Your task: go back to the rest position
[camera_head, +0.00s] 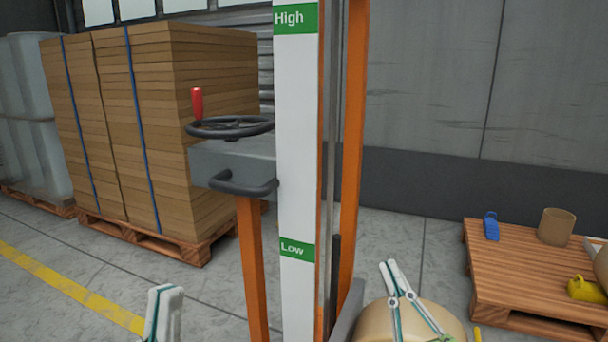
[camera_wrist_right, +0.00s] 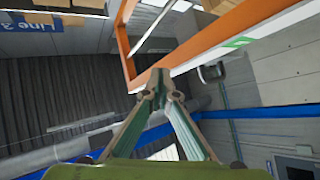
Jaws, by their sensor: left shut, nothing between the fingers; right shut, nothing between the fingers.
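My left gripper (camera_head: 165,292) shows at the bottom edge of the head view, left of the orange machine legs. Its fingers are together and empty, and the rest of it is cut off. My right gripper (camera_head: 388,265) stands right of the machine, in front of a tan rounded object (camera_head: 441,318). Its fingers are shut with nothing between them. In the right wrist view the fingers meet at the tips (camera_wrist_right: 158,76), with the orange frame (camera_wrist_right: 128,55) beyond.
The machine has a white post (camera_head: 297,150) marked High and Low, and a black handwheel (camera_head: 230,128) with a red knob. Strapped cardboard (camera_head: 110,130) stands on a pallet at left. A wooden pallet (camera_head: 530,275) at right holds a blue item (camera_head: 491,227), a brown roll (camera_head: 556,227) and a yellow item (camera_head: 585,290).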

